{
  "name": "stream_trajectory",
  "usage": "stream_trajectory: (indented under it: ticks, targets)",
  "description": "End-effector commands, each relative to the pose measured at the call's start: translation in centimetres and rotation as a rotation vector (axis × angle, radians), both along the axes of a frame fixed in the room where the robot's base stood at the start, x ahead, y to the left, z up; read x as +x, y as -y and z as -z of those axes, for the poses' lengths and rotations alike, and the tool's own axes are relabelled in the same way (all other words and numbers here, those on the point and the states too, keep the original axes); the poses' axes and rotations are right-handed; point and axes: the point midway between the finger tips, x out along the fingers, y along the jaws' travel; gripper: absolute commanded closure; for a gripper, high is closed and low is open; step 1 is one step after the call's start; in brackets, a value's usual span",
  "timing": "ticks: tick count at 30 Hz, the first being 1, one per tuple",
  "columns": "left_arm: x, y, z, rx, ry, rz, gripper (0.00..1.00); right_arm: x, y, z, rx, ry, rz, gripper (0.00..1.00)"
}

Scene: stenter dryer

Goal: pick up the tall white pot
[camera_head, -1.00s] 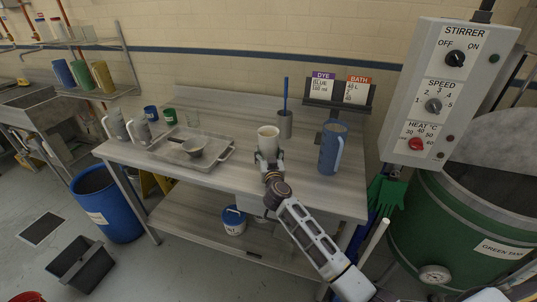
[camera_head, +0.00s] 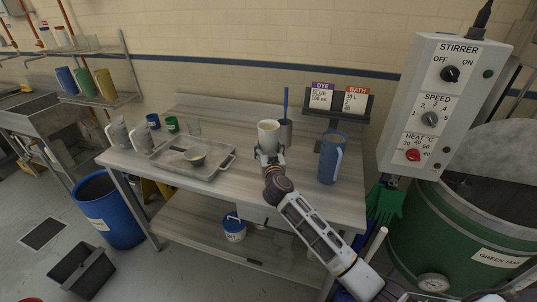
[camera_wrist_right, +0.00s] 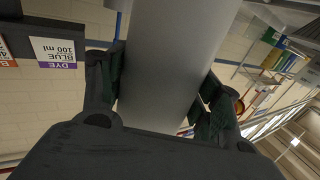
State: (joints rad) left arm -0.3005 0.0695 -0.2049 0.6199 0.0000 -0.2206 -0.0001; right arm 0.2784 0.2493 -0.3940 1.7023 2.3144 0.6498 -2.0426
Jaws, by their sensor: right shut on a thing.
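The tall white pot (camera_head: 268,134) is upright near the back middle of the grey table, between the jaws of my right gripper (camera_head: 268,155). In the right wrist view the pot (camera_wrist_right: 170,75) fills the middle, with one dark finger on each side, and the right gripper (camera_wrist_right: 160,100) is shut on it. The pot's lower part is hidden by the gripper in the head view, and I cannot clearly tell how far its base is above the table. My left gripper is not in view.
A blue jug (camera_head: 331,158) stands just right of the pot, and a grey cup holding a blue stick (camera_head: 286,105) is behind it. A tray (camera_head: 222,168) with a small bowl (camera_head: 198,160) lies left. White jugs (camera_head: 141,138) stand further left. Sign cards (camera_head: 321,97) are behind.

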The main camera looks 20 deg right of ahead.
Motion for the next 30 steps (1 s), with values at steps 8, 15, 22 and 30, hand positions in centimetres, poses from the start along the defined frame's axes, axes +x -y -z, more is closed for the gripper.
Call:
stream_trajectory:
  ticks: [8, 15, 22, 30]
  targets:
    - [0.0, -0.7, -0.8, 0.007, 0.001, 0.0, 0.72, 0.0, 0.0, -2.8, 0.0, 0.003, 0.0, 0.74]
    - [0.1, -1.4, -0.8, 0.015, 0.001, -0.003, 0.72, 0.0, 0.0, -3.1, 0.0, 0.002, 0.0, 0.74]
    - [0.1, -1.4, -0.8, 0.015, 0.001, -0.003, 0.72, 0.0, 0.0, -3.1, 0.0, 0.002, 0.0, 0.74]
    - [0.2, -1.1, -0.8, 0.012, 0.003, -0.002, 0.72, 0.0, 0.0, -3.1, 0.0, 0.002, 0.0, 0.74]
